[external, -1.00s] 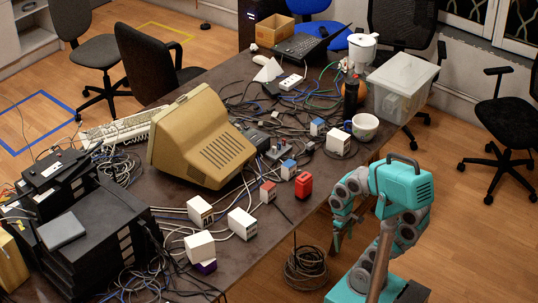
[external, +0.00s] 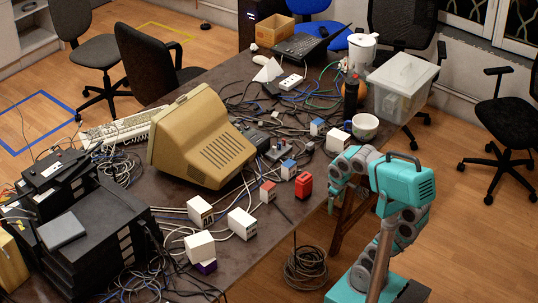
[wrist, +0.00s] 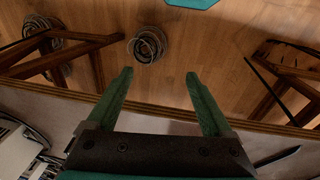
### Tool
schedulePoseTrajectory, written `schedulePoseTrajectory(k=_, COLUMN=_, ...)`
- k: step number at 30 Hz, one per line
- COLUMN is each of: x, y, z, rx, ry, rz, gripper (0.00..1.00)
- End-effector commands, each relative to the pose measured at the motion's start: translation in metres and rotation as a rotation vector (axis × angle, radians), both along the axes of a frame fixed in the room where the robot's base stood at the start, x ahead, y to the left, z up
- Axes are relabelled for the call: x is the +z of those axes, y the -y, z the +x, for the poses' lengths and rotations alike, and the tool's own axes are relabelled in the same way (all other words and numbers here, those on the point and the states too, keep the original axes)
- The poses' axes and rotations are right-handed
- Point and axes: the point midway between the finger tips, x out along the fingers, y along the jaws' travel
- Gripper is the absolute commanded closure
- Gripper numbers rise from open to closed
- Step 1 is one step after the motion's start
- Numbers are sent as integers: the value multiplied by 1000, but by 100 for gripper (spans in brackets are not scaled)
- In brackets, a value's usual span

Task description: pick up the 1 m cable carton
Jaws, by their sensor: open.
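Several small cartons stand on the table in the external view. White ones are at the front (external: 200,210), beside it (external: 242,224), and on a purple-based one (external: 199,246). A red-and-white carton (external: 268,191), a blue-topped one (external: 288,169) and a red block (external: 304,185) stand nearer my arm. Labels are too small to tell which is the 1 m cable carton. My gripper (external: 332,203) is at the table's right edge. In the wrist view my gripper (wrist: 159,75) is open and empty.
A beige monitor (external: 205,140), loose cables and a patterned cup (external: 365,127) crowd the table (external: 262,262). A clear bin (external: 402,88) stands at the back right. A cable coil (external: 305,267) lies on the floor; it also shows in the wrist view (wrist: 147,45).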

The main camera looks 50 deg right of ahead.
Motion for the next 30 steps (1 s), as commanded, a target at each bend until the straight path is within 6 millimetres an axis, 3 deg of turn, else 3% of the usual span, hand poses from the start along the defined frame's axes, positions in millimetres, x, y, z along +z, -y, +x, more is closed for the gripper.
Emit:
schedulePoseTrajectory(k=1, x=23, y=7, z=10, rx=-3, ry=42, rz=-15, gripper=15)
schedulePoseTrajectory(k=5, x=59, y=29, z=27, rx=-43, ry=100, rz=-67, gripper=15)
schedulePoseTrajectory(k=11, x=73, y=72, z=62, rx=-275, ry=106, rz=-180, gripper=15)
schedulePoseTrajectory(k=21, x=109, y=149, z=140, rx=-738, ry=211, rz=-446, gripper=15)
schedulePoseTrajectory(k=30, x=130, y=192, z=215, rx=-1074, ry=412, rz=-662, gripper=15)
